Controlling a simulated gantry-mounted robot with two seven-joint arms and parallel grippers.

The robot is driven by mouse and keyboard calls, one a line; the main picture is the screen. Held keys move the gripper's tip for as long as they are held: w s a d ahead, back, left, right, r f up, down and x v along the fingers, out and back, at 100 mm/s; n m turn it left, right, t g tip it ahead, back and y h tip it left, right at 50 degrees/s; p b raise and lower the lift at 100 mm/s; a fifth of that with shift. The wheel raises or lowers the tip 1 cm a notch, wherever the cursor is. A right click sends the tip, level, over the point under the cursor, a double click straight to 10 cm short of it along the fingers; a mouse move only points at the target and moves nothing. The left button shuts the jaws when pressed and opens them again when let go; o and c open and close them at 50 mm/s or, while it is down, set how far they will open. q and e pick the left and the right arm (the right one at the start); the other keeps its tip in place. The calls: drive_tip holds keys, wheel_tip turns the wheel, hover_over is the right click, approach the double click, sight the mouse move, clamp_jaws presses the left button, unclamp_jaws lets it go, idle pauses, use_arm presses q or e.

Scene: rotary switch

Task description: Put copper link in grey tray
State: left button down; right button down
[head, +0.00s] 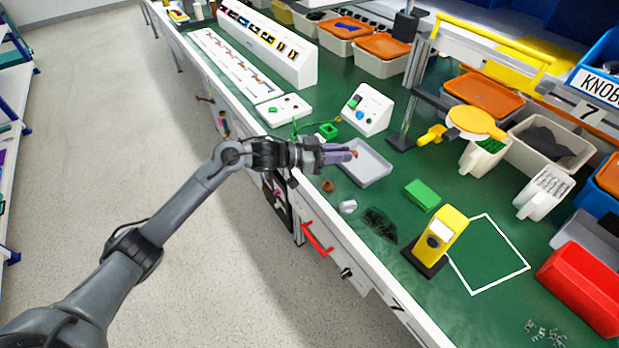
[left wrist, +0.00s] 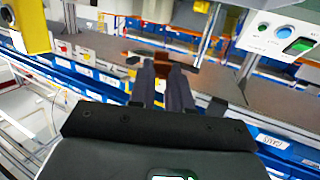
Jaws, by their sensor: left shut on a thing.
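My left gripper (head: 350,153) reaches in from the left over the near rim of the grey tray (head: 376,174). Its purple-grey fingers are shut on a small copper link (head: 355,154), which shows as a small orange-brown bit at the tips. In the left wrist view, the fingers (left wrist: 166,84) are close together with the brown link (left wrist: 162,66) between them. The link appears to be above the tray, but I cannot tell how high. My right gripper is not in view.
Another small copper-brown piece (head: 328,186) and a white knob (head: 348,206) lie on the green bench near its front edge. A green block (head: 423,194) and a yellow device (head: 441,236) stand to the right. A white button box (head: 368,109) stands behind the tray.

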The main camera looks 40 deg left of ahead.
use_arm(q)
drive_tip(key=shift+w+r, duration=0.1)
drive_tip(key=shift+w, duration=0.05)
drive_tip(key=shift+a, duration=0.1)
idle(0.3)
drive_tip(key=a+f+b, duration=0.2)
drive_tip(key=a, duration=0.2)
drive_tip(key=s+a+f+b, duration=0.1)
drive_tip(key=a+f+b, duration=0.1)
drive_tip(key=a+f, duration=0.1)
drive_tip(key=a+f+b, duration=0.1)
drive_tip(key=a+f, duration=0.1)
drive_tip(key=a, duration=0.2)
drive_tip(key=shift+s+a+f+b, duration=0.15)
drive_tip(key=shift+a+f+b, duration=0.15)
drive_tip(key=shift+b, duration=0.1)
drive_tip(key=shift+f, duration=0.95)
drive_tip(key=shift+d+f+b, duration=0.1)
drive_tip(key=shift+f+b, duration=0.2)
drive_tip(key=shift+f, duration=0.3)
drive_tip(key=shift+f, duration=0.1)
drive_tip(key=c, duration=1.1)
unclamp_jaws()
drive_tip(key=shift+o, duration=0.2)
